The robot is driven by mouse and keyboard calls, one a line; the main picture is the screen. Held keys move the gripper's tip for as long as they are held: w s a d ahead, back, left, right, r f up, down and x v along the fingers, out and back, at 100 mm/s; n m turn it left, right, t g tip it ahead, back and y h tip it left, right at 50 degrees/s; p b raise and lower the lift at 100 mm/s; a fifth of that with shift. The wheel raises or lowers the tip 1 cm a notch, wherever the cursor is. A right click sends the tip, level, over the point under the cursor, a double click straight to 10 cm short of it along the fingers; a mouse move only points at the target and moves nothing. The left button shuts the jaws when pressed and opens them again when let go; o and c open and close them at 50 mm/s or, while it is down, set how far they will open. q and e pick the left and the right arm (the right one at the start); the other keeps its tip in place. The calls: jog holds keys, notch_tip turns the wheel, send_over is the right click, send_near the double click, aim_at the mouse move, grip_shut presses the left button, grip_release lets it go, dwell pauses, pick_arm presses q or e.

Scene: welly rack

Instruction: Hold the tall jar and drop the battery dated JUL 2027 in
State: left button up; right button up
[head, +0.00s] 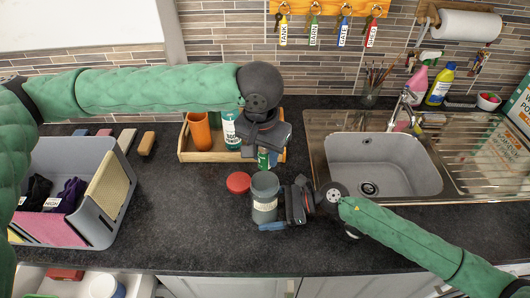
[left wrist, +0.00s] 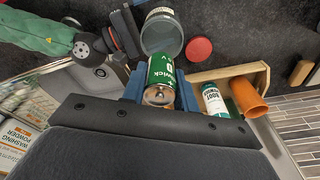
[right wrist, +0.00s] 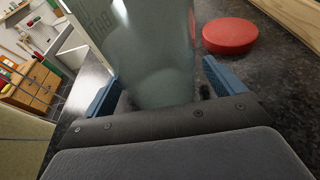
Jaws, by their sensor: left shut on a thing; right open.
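The tall grey jar (head: 265,207) stands upright and open on the counter, with a pale label on its side. It also shows in the left wrist view (left wrist: 162,35) and the right wrist view (right wrist: 150,45). My left gripper (left wrist: 160,88) is shut on a green battery (left wrist: 161,70) and holds it just behind the jar as the head view shows it (head: 263,159), apart from the mouth. No date is readable on the battery. My right gripper (right wrist: 160,88) is open, its fingers on either side of the jar. The jar's red lid (head: 238,183) lies on the counter beside it.
A wooden tray (head: 196,157) with an orange cup (head: 200,130) and a white-and-green bottle (head: 231,130) stands behind. A grey caddy (head: 100,222) is at left, a sink (head: 385,160) at right. The counter front is mostly clear.

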jog(key=shift+c, duration=0.4)
jog(key=shift+o, duration=0.3)
dwell(0.5)
jog(key=c, duration=0.8)
dwell(0.3)
